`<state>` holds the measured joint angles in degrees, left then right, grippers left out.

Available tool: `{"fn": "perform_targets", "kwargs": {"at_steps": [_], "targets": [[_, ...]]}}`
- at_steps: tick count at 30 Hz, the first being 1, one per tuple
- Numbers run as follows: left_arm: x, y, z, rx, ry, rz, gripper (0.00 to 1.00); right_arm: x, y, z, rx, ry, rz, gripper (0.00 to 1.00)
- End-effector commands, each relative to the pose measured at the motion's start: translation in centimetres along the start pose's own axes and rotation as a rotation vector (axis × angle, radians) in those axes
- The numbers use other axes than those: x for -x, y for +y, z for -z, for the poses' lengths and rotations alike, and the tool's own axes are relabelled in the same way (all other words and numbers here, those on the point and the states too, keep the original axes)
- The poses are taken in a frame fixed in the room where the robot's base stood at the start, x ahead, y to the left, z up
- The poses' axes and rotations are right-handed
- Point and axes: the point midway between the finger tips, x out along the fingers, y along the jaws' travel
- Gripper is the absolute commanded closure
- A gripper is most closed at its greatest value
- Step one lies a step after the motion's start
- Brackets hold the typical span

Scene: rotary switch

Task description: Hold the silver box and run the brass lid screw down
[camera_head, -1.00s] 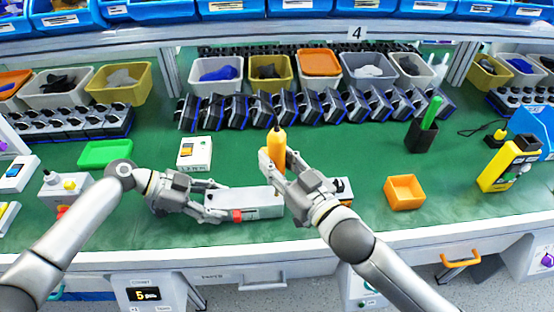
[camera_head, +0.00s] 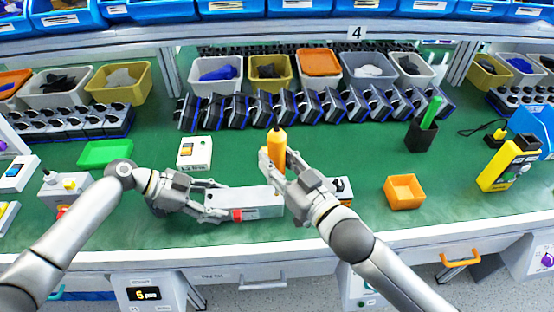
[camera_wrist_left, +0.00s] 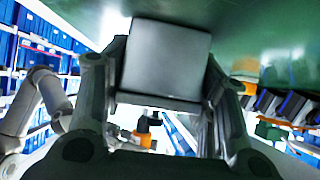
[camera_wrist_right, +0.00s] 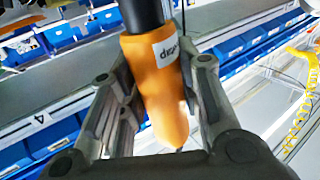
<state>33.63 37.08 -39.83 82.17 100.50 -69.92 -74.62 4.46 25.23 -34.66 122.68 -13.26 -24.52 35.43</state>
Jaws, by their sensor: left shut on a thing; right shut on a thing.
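The silver box (camera_head: 262,197) lies on the green bench top in the middle of the head view. My left gripper (camera_head: 232,204) is shut on its left end, near a red part (camera_head: 243,215). In the left wrist view the box's end face (camera_wrist_left: 165,58) sits between the fingers. My right gripper (camera_head: 274,165) is shut on an orange screwdriver (camera_head: 276,146), held upright over the box's right end. The right wrist view shows the orange handle (camera_wrist_right: 158,85) between the fingers. The brass lid screw and the driver's tip are hidden behind the right gripper.
A white switch box (camera_head: 195,153) stands behind the left gripper. An orange open bin (camera_head: 404,191), a black holder (camera_head: 421,136) with a green tool and a yellow device (camera_head: 508,163) are at the right. A green tray (camera_head: 105,153) lies at the left. A row of dark switches lines the back.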

Motion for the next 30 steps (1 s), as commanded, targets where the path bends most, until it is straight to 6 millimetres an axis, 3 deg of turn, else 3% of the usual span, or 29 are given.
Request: {"fn": "perform_targets", "kwargs": {"at_steps": [8, 30], "targets": [[0.0, 0.0, 0.0, 0.0, 0.0, 0.0, 0.9, 0.0, 0.0, 0.1, 0.001, -0.001, -0.001, 1.0], [0.0, 0.0, -0.2, 0.001, -0.004, 0.0, 0.9, 0.0, 0.0, 4.6, 0.001, 0.004, 0.0, 1.0]]}}
